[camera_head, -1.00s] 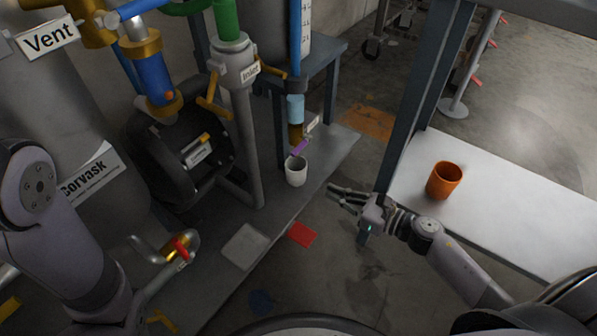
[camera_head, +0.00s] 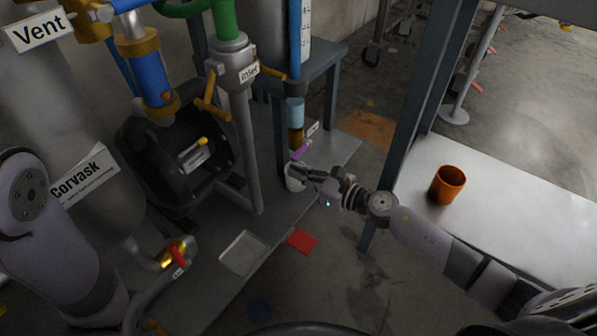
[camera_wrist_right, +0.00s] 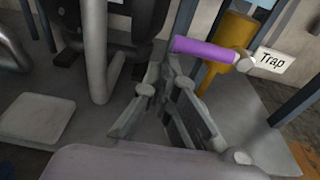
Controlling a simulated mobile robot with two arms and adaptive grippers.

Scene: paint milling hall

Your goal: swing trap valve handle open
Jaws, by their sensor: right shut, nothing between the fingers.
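The trap valve's purple handle (camera_head: 300,152) sits below the blue gauge tube (camera_head: 295,112), beside a small tag (camera_head: 313,129). In the right wrist view the purple handle (camera_wrist_right: 205,50) lies sideways from a brass-coloured valve body (camera_wrist_right: 234,42), and the tag (camera_wrist_right: 273,60) reads "Trap". My left gripper is out of view.
A grey table post (camera_head: 405,110) and an orange cup (camera_head: 447,185) on a pale bench are right.

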